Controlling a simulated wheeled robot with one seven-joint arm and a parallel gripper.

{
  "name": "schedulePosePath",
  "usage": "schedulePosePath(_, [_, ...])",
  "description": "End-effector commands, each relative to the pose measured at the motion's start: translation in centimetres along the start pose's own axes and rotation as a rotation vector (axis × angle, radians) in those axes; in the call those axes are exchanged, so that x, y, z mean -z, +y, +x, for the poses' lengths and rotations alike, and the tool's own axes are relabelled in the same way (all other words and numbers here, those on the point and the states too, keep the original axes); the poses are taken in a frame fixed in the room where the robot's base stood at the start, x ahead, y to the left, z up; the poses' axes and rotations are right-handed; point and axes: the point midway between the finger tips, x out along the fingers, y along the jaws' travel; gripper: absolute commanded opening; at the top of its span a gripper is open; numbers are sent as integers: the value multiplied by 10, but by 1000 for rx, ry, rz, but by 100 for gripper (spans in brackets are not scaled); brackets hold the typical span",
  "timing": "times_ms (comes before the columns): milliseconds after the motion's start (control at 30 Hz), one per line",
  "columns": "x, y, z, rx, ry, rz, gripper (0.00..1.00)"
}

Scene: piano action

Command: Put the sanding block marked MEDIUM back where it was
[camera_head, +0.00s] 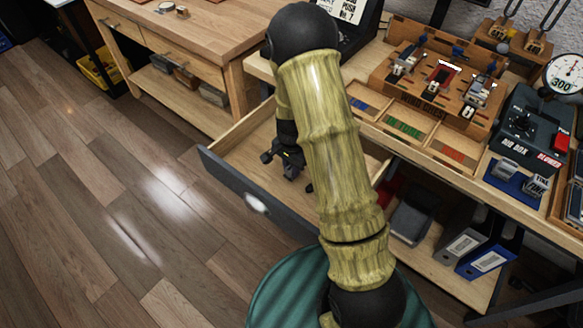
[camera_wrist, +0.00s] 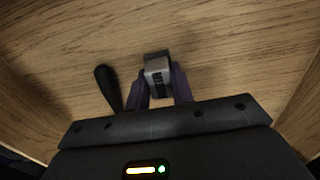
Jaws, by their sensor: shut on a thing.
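My gripper (camera_head: 284,162) reaches down into the open wooden drawer (camera_head: 236,150) under the bench. In the wrist view my gripper (camera_wrist: 160,88) has its two fingers closed on the sides of a small grey block (camera_wrist: 157,66), a sanding block with a darker back part. Its face carries dark lettering that is too small to read surely. The drawer's wooden bottom (camera_wrist: 225,55) lies behind the block; I cannot tell whether the block touches it. In the head view the block is not clearly visible.
A dark rounded handle (camera_wrist: 108,86) lies in the drawer just left of the block. The drawer's dark front (camera_head: 228,185) stands out over the floor. The bench top holds compartments with coloured pieces (camera_head: 404,127), a wooden fixture (camera_head: 425,85) and a dark box (camera_head: 530,125).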

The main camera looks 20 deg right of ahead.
Motion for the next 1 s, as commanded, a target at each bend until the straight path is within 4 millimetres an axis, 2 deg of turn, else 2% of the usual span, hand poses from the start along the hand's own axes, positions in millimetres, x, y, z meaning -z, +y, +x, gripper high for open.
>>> schedulePosePath(367, [0, 0, 4, 1, 0, 0, 2])
schedulePosePath(400, [0, 0, 3, 1, 0, 0, 29])
schedulePosePath(500, [0, 0, 3, 1, 0, 0, 45])
schedulePosePath(800, [0, 0, 1, 1, 0, 0, 45])
schedulePosePath(1000, [1, 0, -17, 2, 2, 0, 45])
